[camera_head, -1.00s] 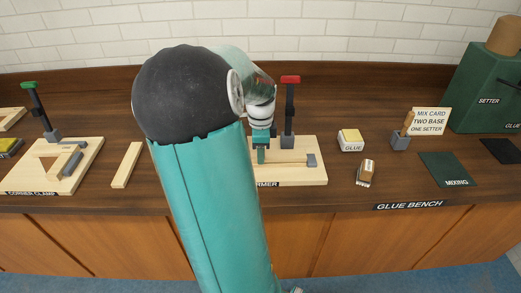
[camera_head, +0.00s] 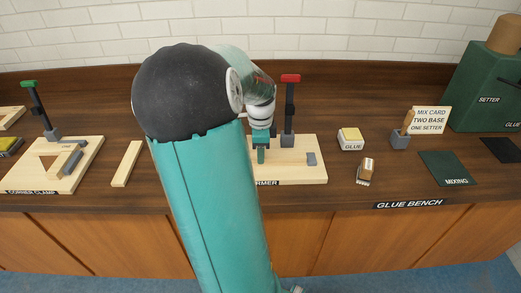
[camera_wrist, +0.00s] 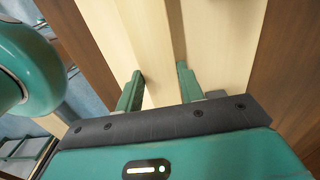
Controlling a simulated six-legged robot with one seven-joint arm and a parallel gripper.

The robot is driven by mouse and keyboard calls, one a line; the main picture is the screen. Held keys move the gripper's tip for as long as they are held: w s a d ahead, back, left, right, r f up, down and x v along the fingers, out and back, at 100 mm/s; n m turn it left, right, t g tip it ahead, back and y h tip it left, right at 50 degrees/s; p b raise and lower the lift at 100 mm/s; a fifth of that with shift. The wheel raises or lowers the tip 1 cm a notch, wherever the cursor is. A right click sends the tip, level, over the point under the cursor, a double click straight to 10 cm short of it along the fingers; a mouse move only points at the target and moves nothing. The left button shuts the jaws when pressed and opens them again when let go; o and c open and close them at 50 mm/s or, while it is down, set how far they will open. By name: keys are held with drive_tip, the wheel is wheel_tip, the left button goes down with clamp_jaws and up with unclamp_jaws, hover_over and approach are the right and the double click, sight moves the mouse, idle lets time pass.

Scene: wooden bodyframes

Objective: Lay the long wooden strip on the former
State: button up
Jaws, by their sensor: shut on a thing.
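The strip runs away from me between the fingers. In the head view it is mostly hidden by my arm. I cannot tell whether it touches the former.
A pale flat wooden piece (camera_head: 127,163) lies left of my arm, beside the corner clamp board (camera_head: 75,180).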

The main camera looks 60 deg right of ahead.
drive_tip(key=o, duration=1.1)
wheel_tip(320, 180, up, 14)
drive_tip(key=shift+f, duration=0.1)
drive_tip(key=w+a+n+t, duration=0.1)
drive_tip(key=w+a+n, duration=0.35)
drive_tip(key=a, duration=0.35)
drive_tip(key=w+a+r+n+t, duration=0.1)
drive_tip(key=w+a+n, duration=0.2)
drive_tip(key=a+n, duration=0.4)
drive_tip(key=w+a+n+t, duration=0.1)
drive_tip(key=w+a+n, duration=0.3)
drive_tip(key=a, duration=0.5)
drive_tip(key=s+a+n+t, duration=0.1)
drive_tip(key=a+n, duration=0.4)
drive_tip(key=a, duration=0.1)
drive_tip(key=s+a+f+n, duration=0.1)
drive_tip(key=s+a+n, duration=0.1)
drive_tip(key=a+n, duration=0.3)
drive_tip(key=s+a+n+t, duration=0.1)
drive_tip(key=a+n, duration=0.4)
drive_tip(key=a, duration=0.2)
drive_tip(key=shift+s+a+f+t, duration=0.2)
drive_tip(key=shift+a+f+t, duration=0.05)
drive_tip(key=shift+a+t, duration=0.05)
